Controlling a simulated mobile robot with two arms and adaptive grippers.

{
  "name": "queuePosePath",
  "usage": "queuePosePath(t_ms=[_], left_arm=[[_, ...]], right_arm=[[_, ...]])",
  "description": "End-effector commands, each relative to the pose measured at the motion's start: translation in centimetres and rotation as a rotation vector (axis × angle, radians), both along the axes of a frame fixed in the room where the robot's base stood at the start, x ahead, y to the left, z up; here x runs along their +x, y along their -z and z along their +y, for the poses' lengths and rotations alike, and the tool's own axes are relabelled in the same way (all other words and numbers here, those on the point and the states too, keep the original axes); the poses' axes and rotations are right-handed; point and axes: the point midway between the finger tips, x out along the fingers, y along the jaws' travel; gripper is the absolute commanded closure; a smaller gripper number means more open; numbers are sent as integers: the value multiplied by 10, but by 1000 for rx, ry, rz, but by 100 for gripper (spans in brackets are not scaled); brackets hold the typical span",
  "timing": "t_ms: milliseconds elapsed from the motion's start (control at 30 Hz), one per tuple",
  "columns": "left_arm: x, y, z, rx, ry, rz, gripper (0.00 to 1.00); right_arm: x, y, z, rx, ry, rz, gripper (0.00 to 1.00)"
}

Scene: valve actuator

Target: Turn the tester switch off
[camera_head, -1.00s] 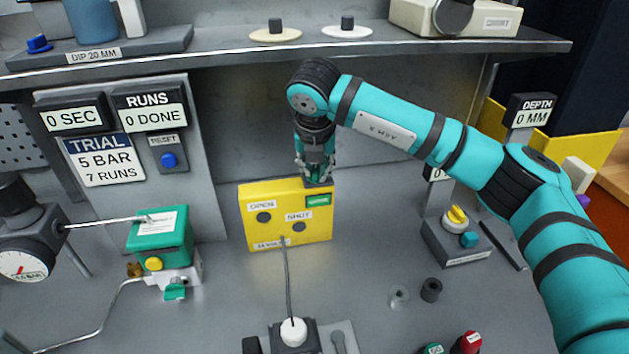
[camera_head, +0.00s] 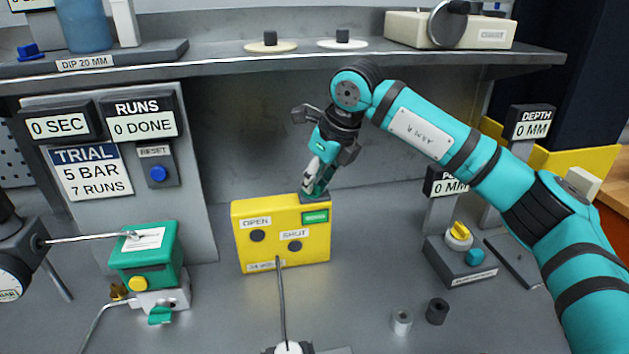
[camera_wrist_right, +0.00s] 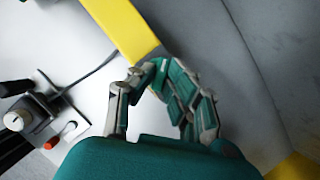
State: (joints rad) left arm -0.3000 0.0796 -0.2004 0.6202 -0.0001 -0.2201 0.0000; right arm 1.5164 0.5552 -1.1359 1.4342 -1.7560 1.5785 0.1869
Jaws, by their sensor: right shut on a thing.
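The yellow tester box (camera_head: 283,250) stands on the grey bench in the head view, with OPEN and SHUT labels, dark round sockets and a small green panel (camera_head: 315,217) at its upper right. A dark switch base (camera_head: 321,201) sits on the box's top right edge. My right gripper (camera_head: 310,190) is tilted and shut on the switch at that edge. The fingers hide most of the switch, so its position cannot be read. In the right wrist view the fingers (camera_wrist_right: 152,72) curl together beside the yellow box edge (camera_wrist_right: 125,28). My left gripper is not in view.
A grey cable (camera_head: 281,300) runs from the box front toward the bench front. A green actuator (camera_head: 146,255) stands at left. A yellow-knobbed control block (camera_head: 460,262) stands at right. A shelf (camera_head: 230,62) overhangs behind the gripper.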

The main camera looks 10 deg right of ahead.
Motion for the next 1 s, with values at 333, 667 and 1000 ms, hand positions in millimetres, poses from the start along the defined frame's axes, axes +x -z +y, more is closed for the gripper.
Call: queuePosePath(t_ms=[333, 667, 1000], left_arm=[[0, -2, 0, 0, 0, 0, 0], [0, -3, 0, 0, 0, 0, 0], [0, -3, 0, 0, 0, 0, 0]], right_arm=[[0, 2, -1, -2, -133, 5, 100], [0, 2, -1, -4, -156, 5, 100], [0, 2, -1, -4, -155, 4, 68]])
